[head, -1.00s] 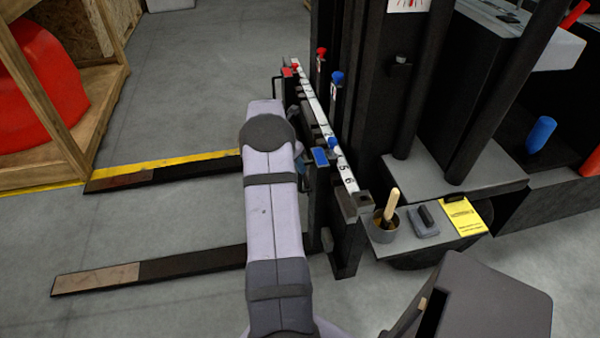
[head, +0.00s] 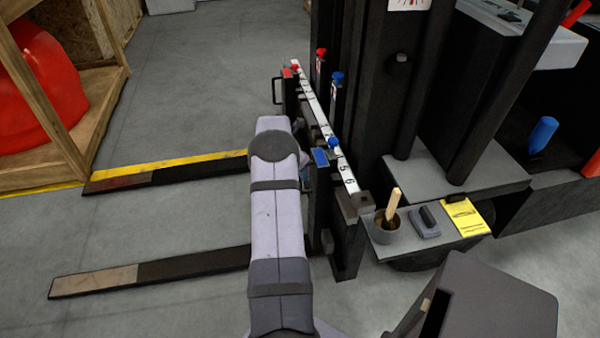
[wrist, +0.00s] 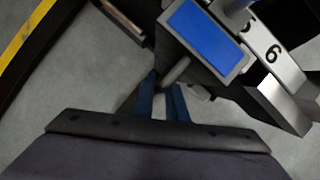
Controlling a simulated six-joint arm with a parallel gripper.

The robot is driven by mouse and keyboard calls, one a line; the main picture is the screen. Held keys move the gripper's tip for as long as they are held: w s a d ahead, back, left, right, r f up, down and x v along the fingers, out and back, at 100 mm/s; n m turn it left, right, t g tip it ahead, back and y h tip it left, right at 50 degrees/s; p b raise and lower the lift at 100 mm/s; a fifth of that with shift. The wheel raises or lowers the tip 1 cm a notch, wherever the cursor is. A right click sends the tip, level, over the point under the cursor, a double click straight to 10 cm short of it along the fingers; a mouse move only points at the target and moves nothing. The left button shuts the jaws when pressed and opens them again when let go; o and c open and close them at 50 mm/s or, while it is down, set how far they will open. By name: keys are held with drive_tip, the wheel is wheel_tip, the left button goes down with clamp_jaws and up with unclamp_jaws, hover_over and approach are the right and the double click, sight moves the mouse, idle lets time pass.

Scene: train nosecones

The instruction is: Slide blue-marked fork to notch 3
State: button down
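The blue-marked fork (head: 190,263) is the nearer of two dark forks and points left. Its blue plate (head: 320,157) and round blue knob (head: 334,143) are at the near part of the white numbered bar (head: 345,175), close to the 5. The blue plate (wrist: 205,28) is large in the wrist view, with the 6 to its right. My gripper (wrist: 163,85) is just below the plate, its two blue fingers a little apart. A grey rounded handle (wrist: 177,70) is at the fingertips; I cannot tell if they grip it.
The far fork (head: 165,174) has a red marker (head: 295,68) at the bar's far end. Pins with red (head: 321,52) and blue (head: 337,76) tops stand behind the bar. A cup (head: 386,229) and yellow card (head: 464,217) are on the right ledge.

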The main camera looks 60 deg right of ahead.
drive_tip(key=shift+w, duration=0.1)
drive_tip(key=shift+w+d+r+b, duration=0.1)
drive_tip(key=shift+w+d+b, duration=0.2)
drive_tip(key=shift+w+d, duration=1.3)
drive_tip(key=shift+s+d, duration=0.1)
drive_tip(key=c, duration=1.8)
unclamp_jaws()
drive_tip(key=shift+o, duration=0.2)
drive_tip(key=p+v, duration=0.1)
drive_tip(key=v, duration=0.6)
drive_tip(key=shift+p, duration=0.3)
